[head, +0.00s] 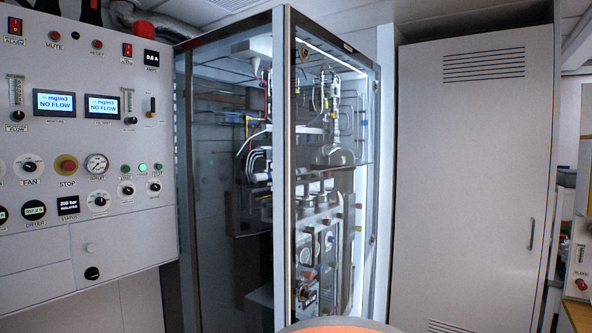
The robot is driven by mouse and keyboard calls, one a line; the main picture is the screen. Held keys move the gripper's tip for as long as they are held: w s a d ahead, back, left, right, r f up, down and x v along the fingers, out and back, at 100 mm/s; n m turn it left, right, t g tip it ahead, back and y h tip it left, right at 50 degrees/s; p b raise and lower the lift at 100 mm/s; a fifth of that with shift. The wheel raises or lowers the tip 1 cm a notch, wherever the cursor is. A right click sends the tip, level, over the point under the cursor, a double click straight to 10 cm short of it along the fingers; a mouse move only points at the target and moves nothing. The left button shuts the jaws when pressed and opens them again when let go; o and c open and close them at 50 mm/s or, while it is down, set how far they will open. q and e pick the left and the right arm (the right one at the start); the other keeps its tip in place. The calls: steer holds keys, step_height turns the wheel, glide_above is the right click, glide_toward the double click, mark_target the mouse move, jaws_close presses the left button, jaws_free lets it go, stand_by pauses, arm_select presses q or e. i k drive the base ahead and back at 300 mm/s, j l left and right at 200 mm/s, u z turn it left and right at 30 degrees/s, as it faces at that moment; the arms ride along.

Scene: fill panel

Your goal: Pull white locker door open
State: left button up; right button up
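The white locker door (470,170) fills the right part of the head view. It is a tall, pale panel with slotted vents near its top and more at its bottom edge. A small dark handle (532,233) sits at its right side, a bit below mid-height. The door looks shut. Neither of my grippers is in view.
A glass-sided cabinet (283,180) with lit tubing and valves stands left of the locker. A control panel (85,130) with gauges, switches and screens is at the far left. Other equipment (582,255) stands at the right edge. Little floor shows.

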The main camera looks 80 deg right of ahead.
mark_target(475, 121)
steer(key=z, duration=1.6)
